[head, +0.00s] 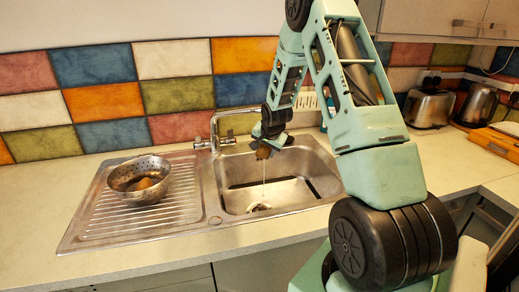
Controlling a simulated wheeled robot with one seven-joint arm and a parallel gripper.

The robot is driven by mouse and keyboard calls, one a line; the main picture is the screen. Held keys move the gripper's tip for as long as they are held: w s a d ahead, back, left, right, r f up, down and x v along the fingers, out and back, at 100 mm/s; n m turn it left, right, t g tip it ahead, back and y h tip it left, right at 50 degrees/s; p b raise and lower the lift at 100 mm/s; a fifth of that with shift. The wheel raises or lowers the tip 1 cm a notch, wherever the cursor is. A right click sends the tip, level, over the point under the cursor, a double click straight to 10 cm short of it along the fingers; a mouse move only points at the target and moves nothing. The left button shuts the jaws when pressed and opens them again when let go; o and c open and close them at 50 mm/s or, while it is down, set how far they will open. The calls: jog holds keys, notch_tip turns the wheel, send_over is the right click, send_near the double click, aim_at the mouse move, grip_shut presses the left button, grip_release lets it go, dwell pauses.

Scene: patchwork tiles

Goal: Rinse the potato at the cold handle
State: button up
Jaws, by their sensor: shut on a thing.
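My gripper (266,142) is at the tap, over the sink basin. It is shut on a brown potato (263,153), which is partly hidden by the gripper. The steel mixer tap (215,124) stands behind the basin; its spout end is hidden behind my gripper. It has a left handle (201,144) and a right handle (229,139); no hot or cold mark is readable. A thin stream of water (263,178) falls below the potato into the sink (235,170).
A steel colander (121,173) with a brown, potato-like item (144,184) inside stands on the ribbed drainer (90,222) at left. A toaster (428,107) and a kettle (477,103) stand at the back right. The counter left of the drainer is clear.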

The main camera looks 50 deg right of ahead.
jog(key=shift+s+a+b, duration=0.1)
jog(key=shift+s+a, duration=0.4)
jog(key=shift+s, duration=0.25)
jog(key=shift+s+a+b, duration=0.15)
jog(key=shift+s+a, duration=0.3)
jog(key=shift+s, duration=0.35)
jog(key=shift+s+a+b, duration=0.1)
jog(key=shift+s+a, duration=0.4)
jog(key=shift+s, duration=0.25)
jog(key=shift+r, duration=0.1)
jog(key=s+a+r+p, duration=0.2)
jog(key=s+r, duration=0.2)
jog(key=shift+a, duration=0.4)
jog(key=shift+a+f, duration=0.1)
dwell(0.4)
